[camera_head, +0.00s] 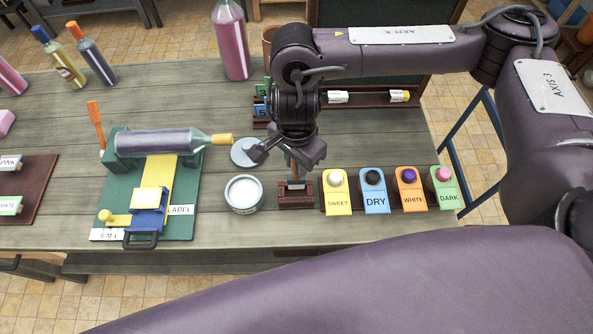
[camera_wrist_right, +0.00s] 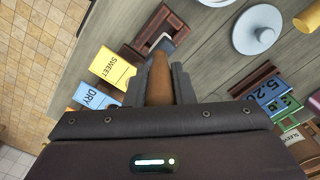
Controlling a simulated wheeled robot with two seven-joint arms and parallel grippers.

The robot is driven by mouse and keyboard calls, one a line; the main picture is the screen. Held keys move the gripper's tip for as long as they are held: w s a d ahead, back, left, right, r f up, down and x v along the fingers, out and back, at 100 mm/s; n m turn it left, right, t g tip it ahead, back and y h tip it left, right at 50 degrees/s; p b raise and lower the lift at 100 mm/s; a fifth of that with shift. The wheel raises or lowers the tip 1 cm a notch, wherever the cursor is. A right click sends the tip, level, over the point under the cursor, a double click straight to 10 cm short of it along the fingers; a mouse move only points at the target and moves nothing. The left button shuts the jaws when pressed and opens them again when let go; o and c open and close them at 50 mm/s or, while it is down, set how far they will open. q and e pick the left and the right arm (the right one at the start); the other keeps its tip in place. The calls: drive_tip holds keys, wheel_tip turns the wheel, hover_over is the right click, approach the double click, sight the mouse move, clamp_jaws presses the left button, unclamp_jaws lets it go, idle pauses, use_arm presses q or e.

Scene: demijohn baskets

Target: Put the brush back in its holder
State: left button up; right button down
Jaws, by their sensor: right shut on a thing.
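The brush (camera_head: 292,171) has a brown wooden handle, which also shows in the right wrist view (camera_wrist_right: 158,78). My right gripper (camera_head: 289,153) is shut on this handle, with a dark finger on each side of it in the wrist view (camera_wrist_right: 160,88). The brush's lower end is at the dark red-brown holder (camera_head: 296,198), which shows at the top of the wrist view (camera_wrist_right: 150,20). A pale band shows at the brush's lower end, at the holder. I cannot tell how deep the brush sits in it. My left gripper is not in view.
An open tin (camera_head: 244,209) and a round grey lid (camera_head: 242,151) are left of the holder. Labelled stamps, SWEET (camera_head: 338,203) nearest, stand right of it. A green labelling stand (camera_head: 120,190) holds a bottle (camera_head: 160,141). A dark rack (camera_head: 365,103) is behind.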

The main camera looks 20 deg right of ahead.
sight(296, 175)
drive_tip(key=shift+a+f, duration=0.1)
drive_tip(key=shift+f, duration=0.75)
wheel_tip(296, 175, down, 3)
drive_tip(key=shift+r, duration=0.15)
drive_tip(key=shift+f, duration=0.5)
drive_tip(key=shift+f, duration=0.2)
drive_tip(key=c, duration=1.2)
unclamp_jaws()
drive_tip(key=shift+c, duration=0.2)
drive_tip(key=shift+r, duration=0.1)
